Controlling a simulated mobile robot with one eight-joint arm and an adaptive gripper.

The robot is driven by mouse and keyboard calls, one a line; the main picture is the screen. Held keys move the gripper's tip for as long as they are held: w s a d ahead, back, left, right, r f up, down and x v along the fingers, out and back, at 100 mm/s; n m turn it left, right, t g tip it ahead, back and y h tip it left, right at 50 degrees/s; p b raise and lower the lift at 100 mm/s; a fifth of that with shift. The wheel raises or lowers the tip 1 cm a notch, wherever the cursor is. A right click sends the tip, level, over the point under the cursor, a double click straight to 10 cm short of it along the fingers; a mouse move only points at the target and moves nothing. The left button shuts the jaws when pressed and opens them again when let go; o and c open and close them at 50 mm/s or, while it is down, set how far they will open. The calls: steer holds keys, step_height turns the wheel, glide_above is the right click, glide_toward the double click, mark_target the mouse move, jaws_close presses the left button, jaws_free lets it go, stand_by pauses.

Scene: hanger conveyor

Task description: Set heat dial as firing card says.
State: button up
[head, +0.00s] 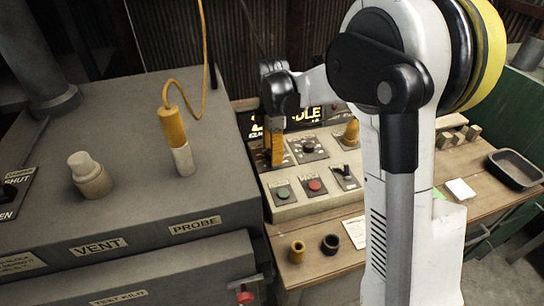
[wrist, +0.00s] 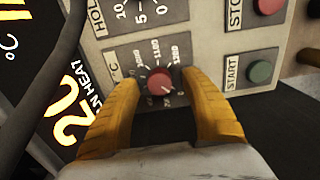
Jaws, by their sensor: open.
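A pale pointer mark seems to face the lower right of the wrist view. My gripper (wrist: 157,88) is open, its yellow fingers on either side of the dial; I cannot tell whether they touch it. In the head view my gripper (head: 274,150) points down at the control panel (head: 285,212) and hides the dial. A lit display (wrist: 68,108) shows 20 in yellow. A paper sheet (head: 354,232) lies before the panel; its text is unreadable.
The hold dial (wrist: 140,8) and the stop (wrist: 270,5) and start (wrist: 260,71) buttons sit close to my fingers. The kiln (head: 120,190) with a probe (head: 178,140) stands left.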

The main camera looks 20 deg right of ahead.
steer(key=shift+f, duration=0.25)
jaws_close()
steer(key=shift+m, duration=0.3)
